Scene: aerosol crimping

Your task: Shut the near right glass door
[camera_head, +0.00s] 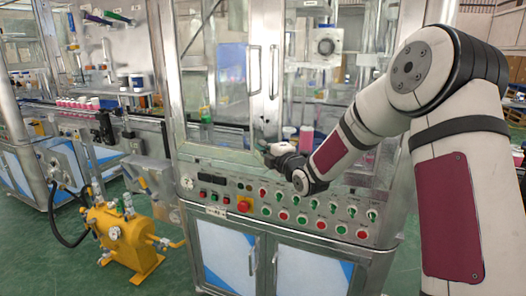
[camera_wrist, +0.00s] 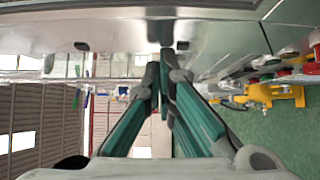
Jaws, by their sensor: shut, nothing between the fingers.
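The crimping machine's front has two framed glass doors. The right glass door (camera_head: 300,85) has an upright bar handle (camera_head: 272,72) on its left edge. That handle stands close beside the handle (camera_head: 254,70) of the left glass door (camera_head: 222,100). My arm covers the right door's lower part, so I cannot tell whether it is fully shut. My gripper (camera_head: 264,150) is low in front of the doors' meeting edges, below the handles. In the wrist view my gripper (camera_wrist: 166,56) has its fingertips together and empty, close to a pale metal frame (camera_wrist: 120,30). Contact is unclear.
A control panel (camera_head: 300,212) with several buttons and switches juts out below the doors. Blue-and-white lower cabinet doors (camera_head: 312,270) are beneath it.

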